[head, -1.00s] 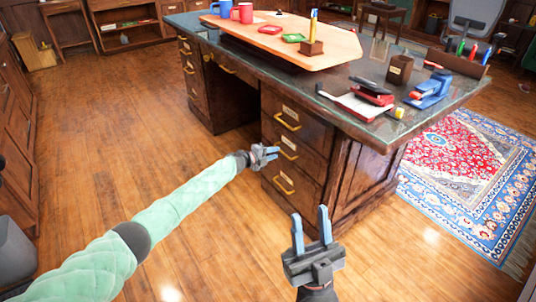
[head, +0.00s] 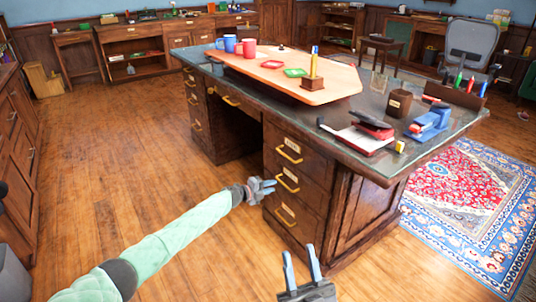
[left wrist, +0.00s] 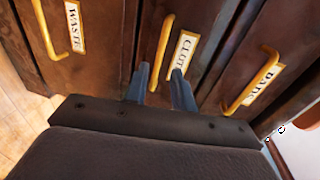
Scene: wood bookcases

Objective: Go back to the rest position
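My left gripper (head: 264,187) is held out beside the drawers of the wooden desk (head: 345,215). Its two blue fingers are apart with nothing between them; they also show in the left wrist view (left wrist: 160,88), in front of a drawer's brass handle and label. I cannot tell whether they touch the drawer front. My right gripper (head: 302,268) is low in the middle of the head view, fingers pointing up, apart and empty. Its wrist is cut off by the bottom edge.
The desk carries a wooden board (head: 290,82) with mugs, plus a blue stapler (head: 428,122) and a dark cup (head: 399,102). A patterned rug (head: 470,200) lies to the right. Open wood floor (head: 110,170) spreads to the left. An office chair (head: 470,45) stands behind.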

